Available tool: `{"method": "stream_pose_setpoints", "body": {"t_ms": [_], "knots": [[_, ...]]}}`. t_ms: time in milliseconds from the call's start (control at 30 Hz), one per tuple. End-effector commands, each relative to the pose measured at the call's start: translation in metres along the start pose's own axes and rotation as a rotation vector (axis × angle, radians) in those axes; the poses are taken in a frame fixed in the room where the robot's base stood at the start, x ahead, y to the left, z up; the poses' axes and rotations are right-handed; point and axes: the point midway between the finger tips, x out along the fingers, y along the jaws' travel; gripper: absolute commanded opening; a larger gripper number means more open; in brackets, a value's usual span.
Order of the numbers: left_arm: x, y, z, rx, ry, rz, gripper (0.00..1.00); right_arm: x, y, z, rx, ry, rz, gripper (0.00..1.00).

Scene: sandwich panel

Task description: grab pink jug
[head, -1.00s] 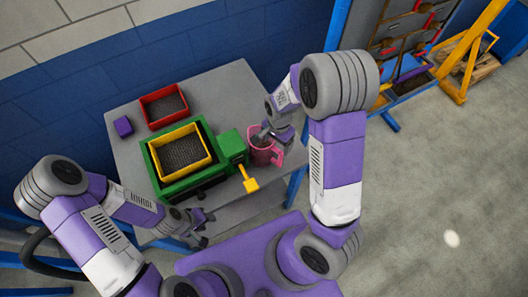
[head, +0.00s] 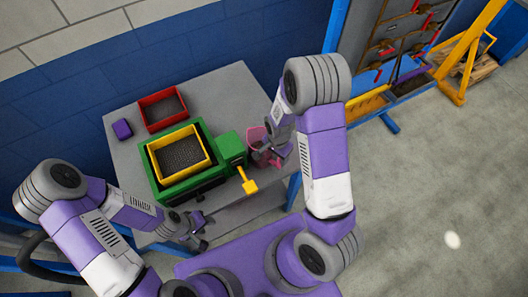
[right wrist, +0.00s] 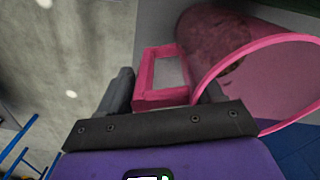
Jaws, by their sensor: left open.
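The pink jug (head: 255,138) stands at the right side of the grey table, partly hidden by my right gripper (head: 270,150). In the right wrist view the jug (right wrist: 285,85) shows its round rim and open mouth at the right. Its squarish handle (right wrist: 145,75) lies between the two spread fingers of my right gripper (right wrist: 165,95). Contact between the fingers and the handle cannot be told. My left gripper (head: 200,230) is open and empty near the table's front edge.
A green machine (head: 200,185) with a yellow tray (head: 152,157) and a yellow lever (head: 247,182) stands left of the jug. A red bin (head: 145,108) and a purple block (head: 122,129) are behind it. The table's back right is clear.

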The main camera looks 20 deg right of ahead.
Motion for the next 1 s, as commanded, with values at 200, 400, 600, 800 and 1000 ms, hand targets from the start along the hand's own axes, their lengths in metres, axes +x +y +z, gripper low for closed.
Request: {"method": "stream_pose_setpoints", "body": {"t_ms": [200, 400, 600, 800, 1000], "knots": [[0.0, 0.0, 0.0, 0.0, 0.0, 0.0, 0.43, 0.0, 0.0, 0.0, 0.0, 0.0, 0.0, 0.31], [0.0, 0.0, 0.0, 0.0, 0.0, 0.0, 0.43, 0.0, 0.0, 0.0, 0.0, 0.0, 0.0, 0.14], [0.0, 0.0, 0.0, 0.0, 0.0, 0.0, 0.43, -0.001, 0.0, 0.0, 0.0, 0.0, 0.0, 0.14], [-0.001, 0.0, 0.0, 0.0, 0.0, 0.0, 0.43, -0.006, -0.001, 0.0, -0.001, 0.001, -0.001, 0.14], [-0.003, 0.001, 0.0, 0.0, 0.0, 0.0, 0.43, -0.019, -0.001, 0.0, 0.0, 0.001, -0.002, 0.14]]}}
